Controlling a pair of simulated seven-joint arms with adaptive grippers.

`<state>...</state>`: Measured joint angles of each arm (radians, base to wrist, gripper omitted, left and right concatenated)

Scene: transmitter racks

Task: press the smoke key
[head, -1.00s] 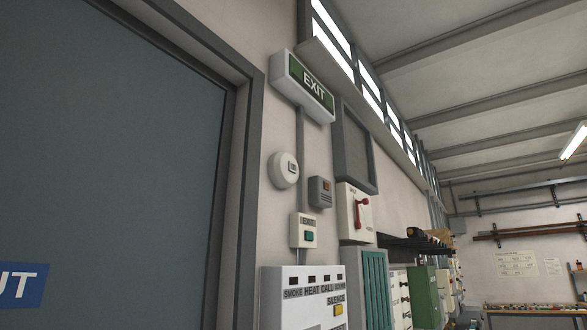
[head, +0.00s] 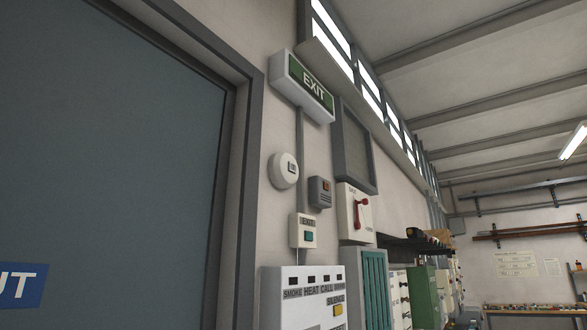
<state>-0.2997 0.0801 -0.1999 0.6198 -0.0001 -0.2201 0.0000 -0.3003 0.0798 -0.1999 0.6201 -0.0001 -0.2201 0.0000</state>
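A white alarm panel (head: 285,313) is on the wall at the bottom middle of the head view, cut off by the lower edge. Its top row has small dark windows over labels. The SMOKE label (head: 292,294) is at the left of the row, with HEAT and CALL to its right and a fourth label too blurred to read. A yellow key (head: 338,310) sits under the word SILENCE. I cannot make out a separate smoke key; the panel's lower part is out of frame. Neither gripper shows.
A grey door (head: 110,150) fills the left. A red-handled switch (head: 357,213) and a green cabinet (head: 424,295) stand to the right.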

